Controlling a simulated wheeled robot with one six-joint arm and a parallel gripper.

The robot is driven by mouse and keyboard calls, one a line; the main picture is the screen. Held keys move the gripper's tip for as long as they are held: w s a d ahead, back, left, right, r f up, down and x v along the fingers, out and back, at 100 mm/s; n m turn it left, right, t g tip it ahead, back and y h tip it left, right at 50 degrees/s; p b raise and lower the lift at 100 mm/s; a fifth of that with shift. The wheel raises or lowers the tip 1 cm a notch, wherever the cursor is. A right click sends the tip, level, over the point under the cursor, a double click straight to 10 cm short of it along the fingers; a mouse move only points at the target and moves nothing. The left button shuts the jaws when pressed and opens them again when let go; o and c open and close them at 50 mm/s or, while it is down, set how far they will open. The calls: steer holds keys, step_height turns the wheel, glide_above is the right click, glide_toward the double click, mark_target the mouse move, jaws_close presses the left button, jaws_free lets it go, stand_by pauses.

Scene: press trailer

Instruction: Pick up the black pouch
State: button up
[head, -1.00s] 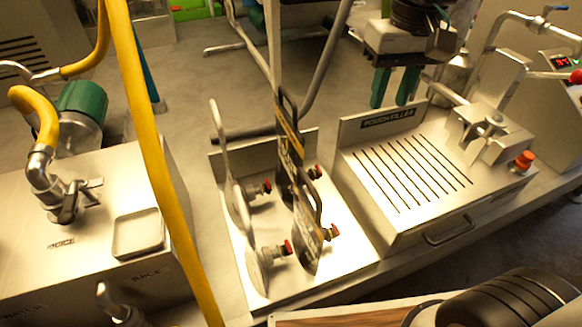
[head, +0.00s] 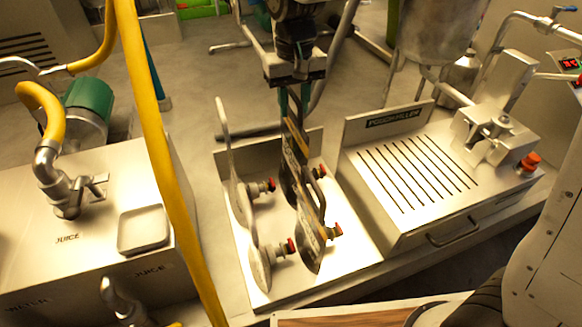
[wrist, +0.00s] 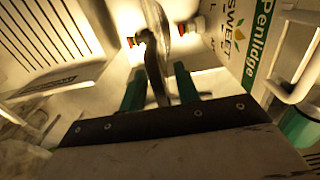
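Two black pouches with looped handles stand upright on edge in a metal tray (head: 341,277), the far one (head: 290,165) behind the near one (head: 310,228). Two pale pouches (head: 240,195) stand left of them. Red-capped spouts stick out sideways from the pouches. My gripper (head: 292,103) points down over the far black pouch, its green fingers at the handle's height. In the wrist view, the two fingers of my gripper (wrist: 159,85) are apart, with a dark curved handle (wrist: 156,65) between them. I cannot tell whether either finger touches it.
The pouch filler (head: 415,170), with a slotted top, stands close right of the tray. A juice and water cabinet (head: 80,260) stands at left, and a yellow hose (head: 155,150) hangs in front of it. A lettered white panel (wrist: 240,40) shows in the wrist view. Floor is open behind the tray.

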step_height(320, 180, down, 2)
steer(key=shift+f, duration=0.1)
jaws_close()
